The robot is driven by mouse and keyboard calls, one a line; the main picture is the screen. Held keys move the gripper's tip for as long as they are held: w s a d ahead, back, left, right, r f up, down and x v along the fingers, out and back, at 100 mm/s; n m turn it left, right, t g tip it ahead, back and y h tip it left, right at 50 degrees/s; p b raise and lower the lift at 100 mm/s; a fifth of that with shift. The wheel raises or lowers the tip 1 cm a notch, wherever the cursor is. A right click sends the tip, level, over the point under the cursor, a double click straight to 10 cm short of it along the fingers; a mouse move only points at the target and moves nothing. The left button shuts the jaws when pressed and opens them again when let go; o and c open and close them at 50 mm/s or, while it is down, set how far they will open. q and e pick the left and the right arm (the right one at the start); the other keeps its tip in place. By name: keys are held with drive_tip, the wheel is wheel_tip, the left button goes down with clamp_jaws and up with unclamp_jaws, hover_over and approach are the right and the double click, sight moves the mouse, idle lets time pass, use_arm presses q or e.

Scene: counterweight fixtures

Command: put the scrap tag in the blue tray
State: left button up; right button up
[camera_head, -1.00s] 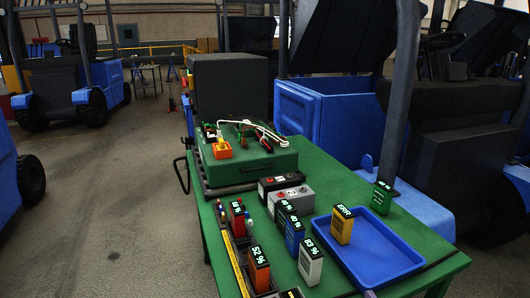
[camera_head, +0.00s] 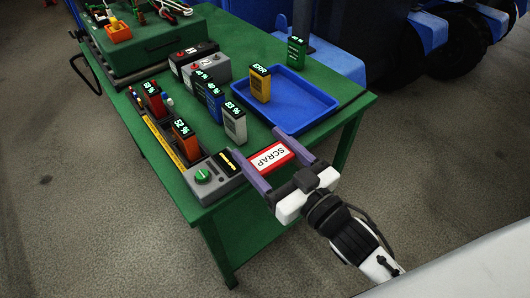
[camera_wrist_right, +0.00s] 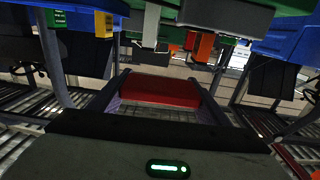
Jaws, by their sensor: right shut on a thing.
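The scrap tag (camera_head: 271,159) is a flat red piece with a white label reading SCRAP. My right gripper (camera_head: 265,147) is shut on it, with a purple finger on either side, near the table's front right edge. In the right wrist view the tag is a red block (camera_wrist_right: 160,91) between the fingers. The blue tray (camera_head: 322,96) lies on the table beyond the gripper, apart from the tag. A yellow ERR block (camera_head: 260,84) appears to stand inside the tray's left end. My left gripper is not in view.
A white block (camera_head: 235,122), a blue block and dark blocks stand left of the tray. A green block (camera_head: 297,52) stands behind it. Most of the tray floor is clear.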

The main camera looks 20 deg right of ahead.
drive_tip(key=w+f+n+y, duration=0.1)
drive_tip(key=w, duration=0.4)
drive_tip(key=y, duration=0.1)
hover_over(261, 149)
drive_tip(key=shift+s+a+f+g, duration=0.2)
drive_tip(key=shift+s+g, duration=0.2)
drive_tip(key=shift+s, duration=0.05)
drive_tip(key=shift+f+b, duration=0.55)
drive_tip(key=shift+f, duration=4.2)
drive_tip(key=shift+f, duration=0.2)
drive_tip(key=o, duration=1.1)
drive_tip(key=shift+c, duration=0.2)
